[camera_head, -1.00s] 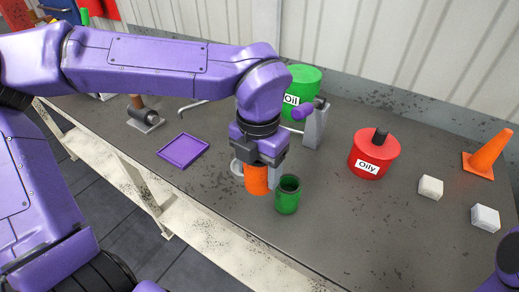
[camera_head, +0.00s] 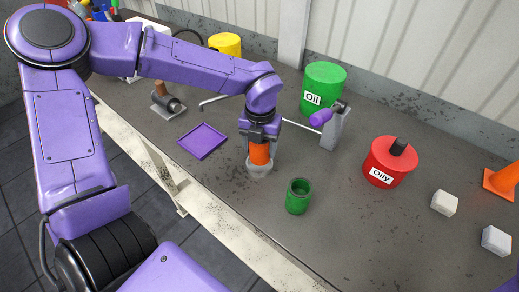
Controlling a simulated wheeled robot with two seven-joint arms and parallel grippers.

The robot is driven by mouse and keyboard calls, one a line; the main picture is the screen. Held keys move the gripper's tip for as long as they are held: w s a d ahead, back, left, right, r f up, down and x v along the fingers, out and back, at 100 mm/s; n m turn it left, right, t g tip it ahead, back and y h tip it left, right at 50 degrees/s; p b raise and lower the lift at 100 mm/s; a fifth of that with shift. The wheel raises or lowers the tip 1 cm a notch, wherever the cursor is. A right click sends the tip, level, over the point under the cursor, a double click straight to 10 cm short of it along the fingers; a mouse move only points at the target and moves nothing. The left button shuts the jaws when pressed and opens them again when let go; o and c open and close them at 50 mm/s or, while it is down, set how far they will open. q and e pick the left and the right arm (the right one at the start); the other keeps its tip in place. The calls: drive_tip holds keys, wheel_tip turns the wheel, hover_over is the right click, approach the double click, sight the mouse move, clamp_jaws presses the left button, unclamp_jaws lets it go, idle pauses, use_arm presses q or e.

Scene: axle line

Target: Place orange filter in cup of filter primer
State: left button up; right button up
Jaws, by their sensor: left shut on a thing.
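My left gripper (camera_head: 260,141) points down and is shut on the orange filter (camera_head: 260,155), which is upright. The filter's lower end meets the rim of a light grey cup (camera_head: 258,171). The cup stands on the workbench and looks like the cup of the filter primer. The filter's bottom is hidden, so I cannot tell how deep it sits in the cup. The primer's grey stand (camera_head: 333,130) with a purple handle (camera_head: 320,118) is just behind to the right. My right gripper is not in view.
An open green container (camera_head: 298,197) stands close to the right of the cup. A purple tray (camera_head: 202,141) lies to the left. A green oil can (camera_head: 324,85), a red oily can (camera_head: 389,160) and white blocks (camera_head: 444,203) are farther right and back.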

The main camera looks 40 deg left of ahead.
sight(260, 154)
use_arm(q)
drive_tip(key=f, duration=0.4)
drive_tip(key=shift+w+a, duration=0.3)
drive_tip(key=shift+w, duration=0.05)
drive_tip(key=shift+f, duration=0.15)
drive_tip(key=o, duration=1.4)
wheel_tip(260, 154, up, 12)
drive_tip(key=shift+s+r+b, duration=0.1)
drive_tip(key=shift+r+b, duration=0.05)
drive_tip(key=shift+b, duration=0.25)
